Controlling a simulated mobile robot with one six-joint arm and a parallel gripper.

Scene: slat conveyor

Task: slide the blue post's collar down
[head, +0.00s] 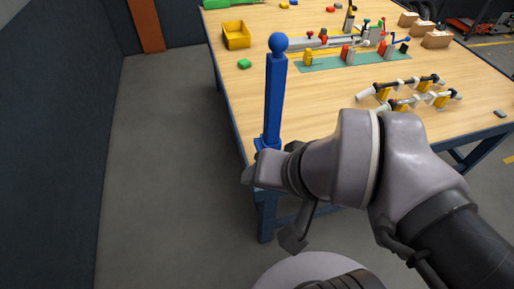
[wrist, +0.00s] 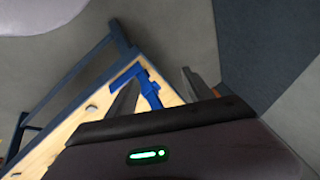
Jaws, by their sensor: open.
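The blue post (head: 277,95) stands upright at the table's near left corner, with a round blue ball (head: 279,42) on top. A wider blue piece, which looks like the collar (head: 266,143), shows low on the post, just above my gripper (head: 266,160). My gripper is at the post's foot and hides its lowest part. In the wrist view my gripper (wrist: 160,90) is open, with one grey finger on each side of a blue part of the post (wrist: 150,92). I cannot tell whether either finger touches it.
Floor left of the table is clear up to a dark wall (head: 60,120).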

